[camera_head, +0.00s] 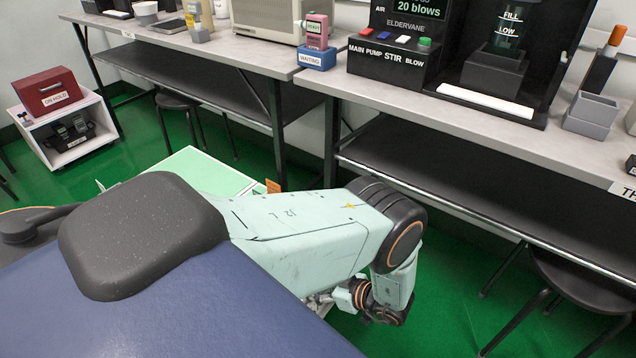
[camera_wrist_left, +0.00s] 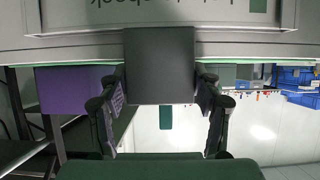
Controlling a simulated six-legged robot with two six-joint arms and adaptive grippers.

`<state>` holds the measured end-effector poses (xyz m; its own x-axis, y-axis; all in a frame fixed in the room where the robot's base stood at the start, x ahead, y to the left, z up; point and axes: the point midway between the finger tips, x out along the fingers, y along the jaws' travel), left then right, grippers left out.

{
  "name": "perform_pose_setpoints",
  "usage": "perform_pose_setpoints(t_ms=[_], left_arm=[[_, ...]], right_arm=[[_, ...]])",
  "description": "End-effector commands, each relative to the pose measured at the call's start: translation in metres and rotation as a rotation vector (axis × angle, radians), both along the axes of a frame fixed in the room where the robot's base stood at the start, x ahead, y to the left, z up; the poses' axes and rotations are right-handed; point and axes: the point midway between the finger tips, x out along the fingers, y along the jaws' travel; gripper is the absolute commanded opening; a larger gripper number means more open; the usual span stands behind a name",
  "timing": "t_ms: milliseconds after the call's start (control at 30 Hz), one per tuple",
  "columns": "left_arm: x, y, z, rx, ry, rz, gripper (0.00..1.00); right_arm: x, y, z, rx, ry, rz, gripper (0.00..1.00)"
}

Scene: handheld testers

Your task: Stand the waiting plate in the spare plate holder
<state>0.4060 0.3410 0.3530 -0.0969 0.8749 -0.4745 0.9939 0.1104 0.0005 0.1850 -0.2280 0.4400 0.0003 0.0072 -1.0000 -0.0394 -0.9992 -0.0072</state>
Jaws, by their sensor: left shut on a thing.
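In the left wrist view my left gripper (camera_wrist_left: 160,98) is shut on a dark grey square, plate-like thing (camera_wrist_left: 160,62), its fingers at the two side edges. No label shows on its face, so I cannot tell whether it is the waiting plate. In the head view a blue stand (camera_head: 317,58) marked WAITING is at the bench's front edge, with a pink, labelled device (camera_head: 316,32) in it. I cannot pick out a holder marked spare. A mint-green arm link of mine crosses the middle, and its gripper end is not clear. My right gripper is not seen.
A black tester (camera_head: 388,70) with buttons and a tall black unit stand on the right bench. A grey open-topped holder (camera_head: 590,114) is right of them. A red box (camera_head: 47,92) sits on a white cart (camera_head: 76,150). In the wrist view a purple block (camera_wrist_left: 74,88) is left of the gripper.

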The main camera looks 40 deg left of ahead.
Motion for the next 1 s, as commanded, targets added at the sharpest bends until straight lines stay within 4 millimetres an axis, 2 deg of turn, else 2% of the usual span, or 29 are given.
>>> perform_pose_setpoints(t_ms=[33,300,700,867,1000], left_arm=[[0.0,0.0,-0.001,0.0,0.0,0.001,0.65],[0.0,0.0,-0.001,0.0,0.0,0.001,0.87],[0.0,0.0,0.003,0.0,0.001,0.0,0.87],[0.004,-0.024,0.016,-0.002,-0.002,-0.004,0.87],[0.006,-0.05,0.031,-0.002,-0.001,-0.005,0.87]], right_arm=[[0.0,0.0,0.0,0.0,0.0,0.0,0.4],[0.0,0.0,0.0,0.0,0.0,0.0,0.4],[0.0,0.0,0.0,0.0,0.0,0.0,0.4],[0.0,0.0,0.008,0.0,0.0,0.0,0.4],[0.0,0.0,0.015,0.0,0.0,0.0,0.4]])
